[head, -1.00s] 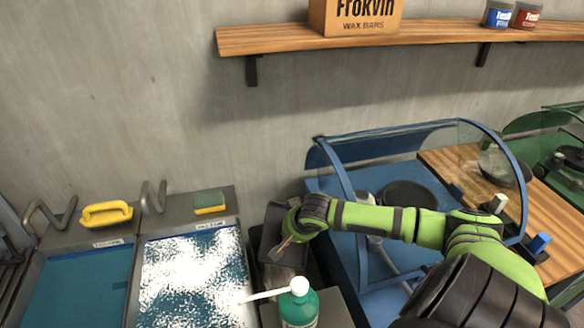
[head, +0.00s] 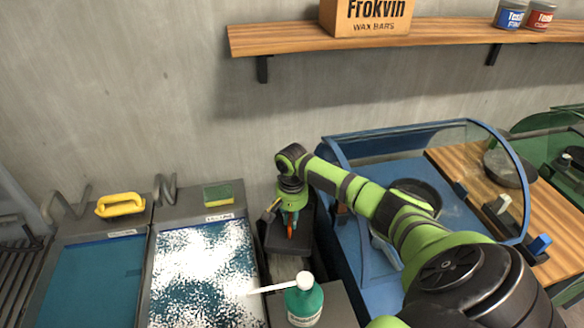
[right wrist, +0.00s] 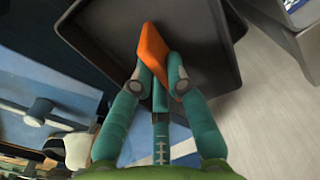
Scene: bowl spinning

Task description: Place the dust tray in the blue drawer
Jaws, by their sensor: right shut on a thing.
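The dust tray appears to be the dark, shallow, square-rimmed tray (head: 275,243) between the white-speckled basin and the blue hooded machine. It also fills the top of the right wrist view (right wrist: 205,72), with an orange upright piece (right wrist: 155,55) in it that looks like its handle. My right gripper (head: 291,222) points down into the tray; in the right wrist view its teal fingers (right wrist: 165,78) are shut on the orange piece. I cannot tell whether the tray is lifted. No blue drawer is clearly recognisable. My left gripper is not in view.
The blue machine (head: 335,165) with its clear hood stands close on the right, under my arm. A green bottle (head: 304,305) with a long white spout stands in front of the tray. The speckled basin (head: 205,262) is on the left. A wooden shelf (head: 290,38) hangs above.

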